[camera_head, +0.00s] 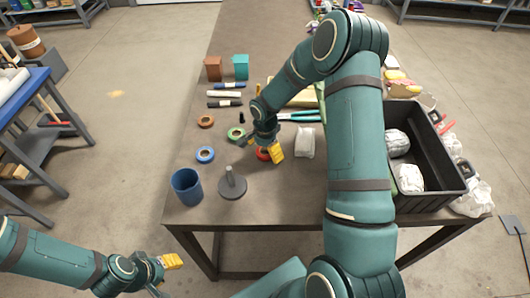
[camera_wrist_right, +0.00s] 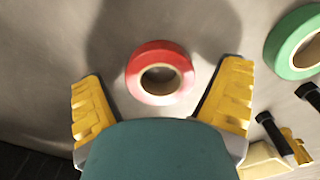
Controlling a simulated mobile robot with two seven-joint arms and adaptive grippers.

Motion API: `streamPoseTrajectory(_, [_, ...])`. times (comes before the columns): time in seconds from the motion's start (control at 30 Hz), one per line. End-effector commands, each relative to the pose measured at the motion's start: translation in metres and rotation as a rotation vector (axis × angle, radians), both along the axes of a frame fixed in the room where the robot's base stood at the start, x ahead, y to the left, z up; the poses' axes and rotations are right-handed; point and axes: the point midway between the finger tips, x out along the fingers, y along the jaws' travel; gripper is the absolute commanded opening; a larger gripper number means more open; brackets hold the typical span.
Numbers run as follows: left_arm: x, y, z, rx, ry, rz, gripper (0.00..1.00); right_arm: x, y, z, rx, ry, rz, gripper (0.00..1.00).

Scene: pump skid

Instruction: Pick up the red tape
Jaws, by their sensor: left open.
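The red tape (camera_wrist_right: 160,73) is a roll lying flat on the table, seen between the two yellow fingers in the right wrist view. In the head view the red tape (camera_head: 262,154) is partly hidden by my right gripper. My right gripper (camera_head: 272,152) is open over the roll; its fingers (camera_wrist_right: 162,100) stand apart on either side, with gaps to the tape. My left gripper (camera_head: 166,272) is open and empty, low at the left, off the table's front edge.
A green tape roll (camera_head: 236,134), a blue one (camera_head: 205,154) and a brown one (camera_head: 206,121) lie nearby. A blue cup (camera_head: 187,186) and a grey stand with a post (camera_head: 232,184) are in front. A black crate (camera_head: 428,150) stands at the right.

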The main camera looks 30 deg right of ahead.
Motion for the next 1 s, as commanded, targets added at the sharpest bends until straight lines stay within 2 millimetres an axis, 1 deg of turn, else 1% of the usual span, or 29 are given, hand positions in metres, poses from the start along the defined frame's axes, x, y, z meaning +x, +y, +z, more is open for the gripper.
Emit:
streamPoseTrajectory(0.03, [0.0,0.0,0.0,0.0,0.0,0.0,0.47,0.0,0.0,0.0,0.0,0.0,0.0,0.68])
streamPoseTrajectory(0.07, [0.0,0.0,0.0,0.0,0.0,0.0,0.47,0.0,0.0,0.0,0.0,0.0,0.0,0.58])
streamPoseTrajectory(0.1, [0.0,0.0,0.0,0.0,0.0,0.0,0.47,0.0,0.0,0.0,0.0,0.0,0.0,0.44])
streamPoseTrajectory(0.13, [0.0,0.0,0.0,0.0,0.0,0.0,0.47,0.0,0.0,0.0,0.0,0.0,0.0,0.34])
streamPoseTrajectory(0.4, [0.0,0.0,0.0,0.0,0.0,0.0,0.47,0.0,0.0,0.001,0.0,0.0,0.0,0.34])
streamPoseTrajectory(0.53, [0.0,0.0,0.001,0.0,-0.001,0.0,0.47,0.001,0.0,0.009,-0.001,-0.002,0.0,0.34])
streamPoseTrajectory(0.67, [0.001,0.0,0.005,0.0,-0.002,0.002,0.47,0.001,0.0,0.03,-0.002,-0.005,0.001,0.34])
streamPoseTrajectory(0.8, [0.003,0.0,0.008,0.002,-0.006,0.004,0.47,0.001,0.0,0.058,-0.001,-0.003,0.0,0.34])
streamPoseTrajectory(0.9, [0.003,0.001,0.011,0.002,-0.007,0.006,0.47,0.0,0.0,0.075,-0.001,-0.002,0.001,0.34])
streamPoseTrajectory(1.0, [0.004,0.001,0.012,0.002,-0.009,0.007,0.47,0.001,0.0,0.089,-0.001,-0.002,0.0,0.34])
